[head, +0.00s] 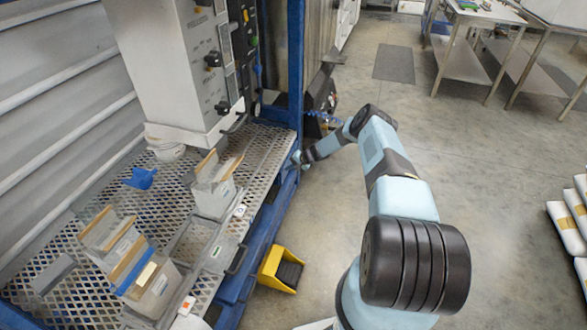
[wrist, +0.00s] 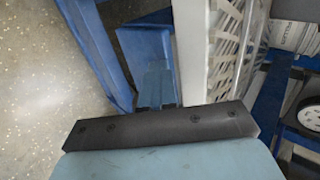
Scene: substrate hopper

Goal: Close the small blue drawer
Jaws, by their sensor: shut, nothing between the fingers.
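My gripper (head: 299,158) is at the far end of my outstretched arm, beside the blue frame at the right edge of the mesh platform. In the wrist view its light-blue fingers (wrist: 155,88) are together with nothing between them. A blue panel (wrist: 143,44) lies just beyond the fingertips. It may be the small blue drawer, but I cannot tell for sure, nor how far it stands out. I cannot tell whether the fingertips touch it. In the head view my gripper and the frame hide this spot.
The mesh platform (head: 157,205) carries grey bins with wooden boards (head: 216,184) and a blue scoop (head: 141,178). A white control cabinet (head: 183,65) stands above it. The floor right of my arm is open, with white sacks (head: 570,215) beyond.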

